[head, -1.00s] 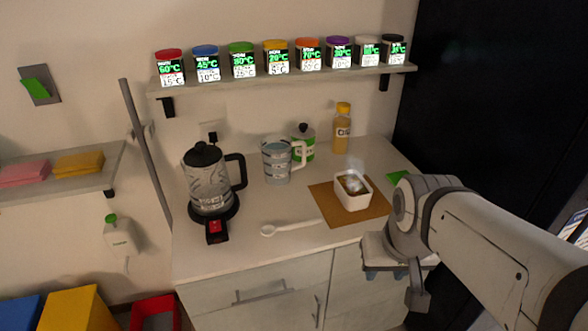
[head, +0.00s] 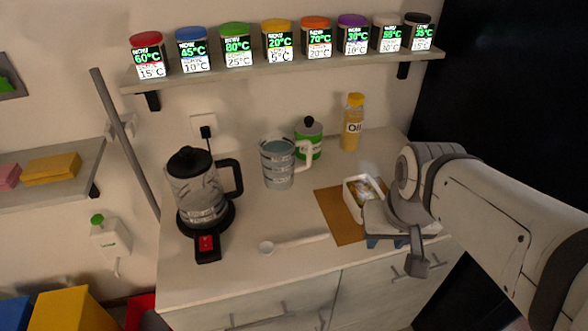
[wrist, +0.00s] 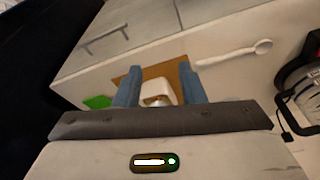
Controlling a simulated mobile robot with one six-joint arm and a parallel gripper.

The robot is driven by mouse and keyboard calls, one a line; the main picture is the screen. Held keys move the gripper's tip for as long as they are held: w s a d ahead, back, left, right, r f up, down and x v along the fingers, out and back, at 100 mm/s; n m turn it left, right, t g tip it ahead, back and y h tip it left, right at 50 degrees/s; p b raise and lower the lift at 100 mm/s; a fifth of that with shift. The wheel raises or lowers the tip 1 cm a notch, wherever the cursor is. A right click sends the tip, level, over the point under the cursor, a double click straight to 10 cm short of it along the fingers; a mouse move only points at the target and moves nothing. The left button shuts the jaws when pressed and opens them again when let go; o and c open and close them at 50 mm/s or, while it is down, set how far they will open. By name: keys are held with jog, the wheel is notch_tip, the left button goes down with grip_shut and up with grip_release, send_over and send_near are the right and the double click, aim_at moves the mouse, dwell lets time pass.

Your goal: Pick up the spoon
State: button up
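The white spoon (head: 292,243) lies on the light countertop near its front edge, between the kettle and the brown board. Its bowl end points left in the head view. In the wrist view the spoon (wrist: 232,53) lies to the right of my gripper (wrist: 160,80). The gripper's two blue fingers are spread apart with nothing between them touching. It hangs above the board and the white square bowl, apart from the spoon.
A black-lidded kettle (head: 198,195) stands left of the spoon. A measuring jug (head: 278,165), a green-labelled jar (head: 309,140) and an oil bottle (head: 353,122) stand behind. The white bowl (head: 352,191) sits on the brown board (head: 334,213). A shelf of spice dispensers (head: 277,42) hangs above.

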jog(key=shift+o, duration=0.6)
jog(key=shift+a, duration=0.2)
jog(key=m+g+y+p, duration=0.4)
jog(key=m+p, duration=0.5)
jog(key=m, duration=0.5)
send_near(314, 237)
jog(key=shift+m, duration=0.3)
jog(key=x, duration=0.8)
jog(key=shift+a+f+p, duration=0.1)
jog(key=shift+f+p, duration=0.1)
jog(key=shift+p, duration=0.15)
grip_shut()
